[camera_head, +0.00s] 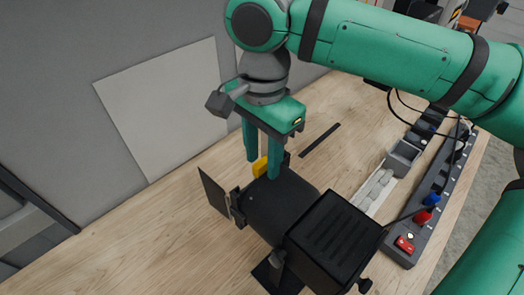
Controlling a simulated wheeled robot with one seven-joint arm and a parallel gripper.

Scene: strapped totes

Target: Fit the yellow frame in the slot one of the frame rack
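My gripper (262,164) points down above the wooden bench, just behind a dark rounded device. Its two green fingers are apart, with a small yellow piece (260,167) low between them. The yellow piece is probably the yellow frame; most of it is hidden by the device and the right finger. I cannot tell whether the fingers grip it or only stand around it. No frame rack with a clear slot one can be made out. A narrow pale tray-like part (374,192) with rounded forms stands on the right of the bench, but I cannot tell what it is.
The dark device (336,240), with a ribbed box and a thin side plate (214,193), stands close in front of my gripper. A dark flat strip (320,140) lies behind. A grey rail (420,226) with coloured parts and cables lines the right edge. Bench at left is clear.

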